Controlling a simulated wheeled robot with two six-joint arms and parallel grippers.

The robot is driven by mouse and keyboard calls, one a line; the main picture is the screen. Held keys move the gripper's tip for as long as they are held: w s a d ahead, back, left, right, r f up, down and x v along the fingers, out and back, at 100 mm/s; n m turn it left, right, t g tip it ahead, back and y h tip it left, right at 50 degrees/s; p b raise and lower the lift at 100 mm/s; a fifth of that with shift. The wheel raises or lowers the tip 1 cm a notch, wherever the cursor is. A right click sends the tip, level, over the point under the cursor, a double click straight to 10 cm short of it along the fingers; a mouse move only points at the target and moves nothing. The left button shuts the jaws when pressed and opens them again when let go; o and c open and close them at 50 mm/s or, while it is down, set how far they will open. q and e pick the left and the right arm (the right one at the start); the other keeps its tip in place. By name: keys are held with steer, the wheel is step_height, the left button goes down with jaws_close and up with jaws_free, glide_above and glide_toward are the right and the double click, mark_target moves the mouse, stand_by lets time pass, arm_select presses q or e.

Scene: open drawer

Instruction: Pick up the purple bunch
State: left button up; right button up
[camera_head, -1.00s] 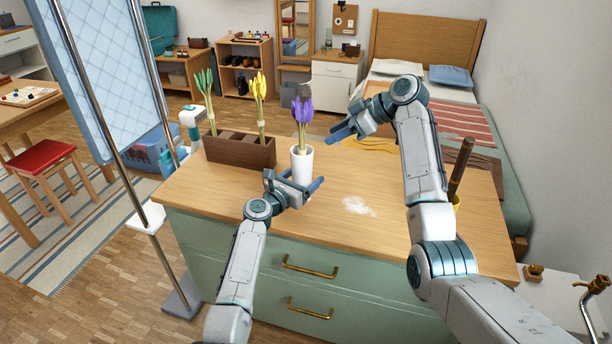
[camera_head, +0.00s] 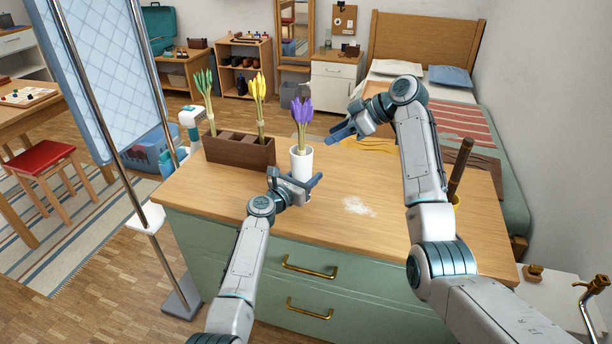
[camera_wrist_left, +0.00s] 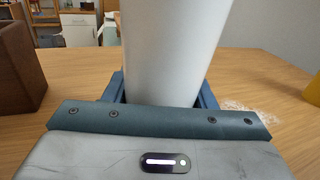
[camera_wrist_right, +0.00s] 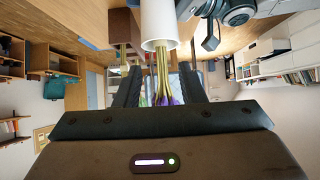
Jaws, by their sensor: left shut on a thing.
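The purple bunch (camera_head: 302,110) stands upright in a white vase (camera_head: 301,163) on the dresser top. My left gripper (camera_head: 297,187) is shut on the lower part of the vase, which fills the space between its fingers in the left wrist view (camera_wrist_left: 172,50). My right gripper (camera_head: 340,134) is open and empty, to the right of the bunch and apart from it in the head view. In the right wrist view the bunch's stems (camera_wrist_right: 162,80) and purple heads show beyond and between the spread fingers, partly hidden by the gripper body.
A brown divided box (camera_head: 240,152) left of the vase holds a green bunch (camera_head: 205,88) and a yellow bunch (camera_head: 260,95). White powder (camera_head: 357,206) lies on the dresser top (camera_head: 250,208). A yellow cup with a brown stick (camera_head: 461,165) stands at the right.

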stand_by(0.3)
steer(key=shift+o, duration=0.7)
steer(key=m+t+y, duration=0.4)
steer(key=t+y, duration=0.1)
steer(key=t, duration=0.3)
glide_toward(301, 145)
steer(key=shift+h, duration=0.3)
steer(key=x, duration=0.5)
steer(key=shift+w+d+r, duration=0.1)
steer(key=shift+d, duration=0.1)
steer(key=shift+f+x, duration=0.15)
steer(key=shift+x, duration=1.3)
steer(key=shift+f+x, duration=0.15)
steer(key=shift+x, duration=1.3)
steer(key=shift+w+d, duration=0.1)
jaws_close()
